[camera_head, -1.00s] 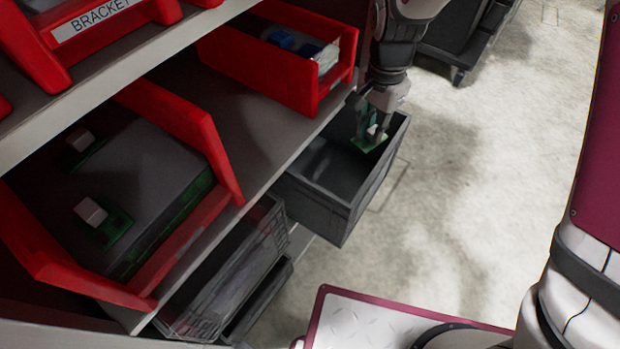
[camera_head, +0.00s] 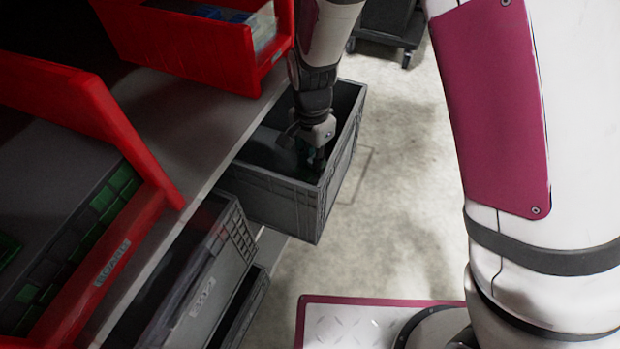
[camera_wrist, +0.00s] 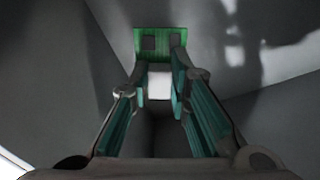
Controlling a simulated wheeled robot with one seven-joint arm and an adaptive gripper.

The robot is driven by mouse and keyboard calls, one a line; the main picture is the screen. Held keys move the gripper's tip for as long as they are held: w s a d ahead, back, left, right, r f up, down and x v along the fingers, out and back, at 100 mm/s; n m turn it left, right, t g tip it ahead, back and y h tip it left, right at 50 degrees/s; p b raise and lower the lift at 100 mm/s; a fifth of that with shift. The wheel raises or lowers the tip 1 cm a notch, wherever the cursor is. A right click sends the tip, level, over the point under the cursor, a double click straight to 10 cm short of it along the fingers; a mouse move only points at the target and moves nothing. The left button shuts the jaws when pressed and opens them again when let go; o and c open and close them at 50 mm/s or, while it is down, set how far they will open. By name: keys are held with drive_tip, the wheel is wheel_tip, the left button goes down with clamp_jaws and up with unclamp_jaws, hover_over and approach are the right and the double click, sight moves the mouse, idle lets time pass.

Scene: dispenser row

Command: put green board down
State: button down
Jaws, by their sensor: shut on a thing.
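My gripper (camera_head: 312,158) reaches down inside a grey open crate (camera_head: 280,203). In the wrist view my gripper (camera_wrist: 161,85) has its two teal-padded fingers closed on the white block of a small green board (camera_wrist: 160,33). The board hangs beyond the fingertips, with grey crate walls around it. In the head view the board is hidden by my gripper and the crate wall. I cannot tell whether the board touches the crate floor.
A red bin labelled BOARD (camera_head: 150,190) holds more green boards (camera_head: 105,200) at the left. Another red bin (camera_head: 215,55) with blue items stands on the shelf above. A second grey crate (camera_head: 205,290) is at the lower shelf. Open floor (camera_head: 400,220) lies to the right.

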sight(311, 183)
wheel_tip(311, 183, down, 7)
drive_tip(key=shift+r+b, duration=0.2)
drive_tip(key=shift+b, duration=1)
drive_tip(key=shift+r, duration=0.1)
drive_tip(key=c, duration=1.5)
unclamp_jaws()
wheel_tip(311, 183, up, 12)
drive_tip(key=p, duration=0.5)
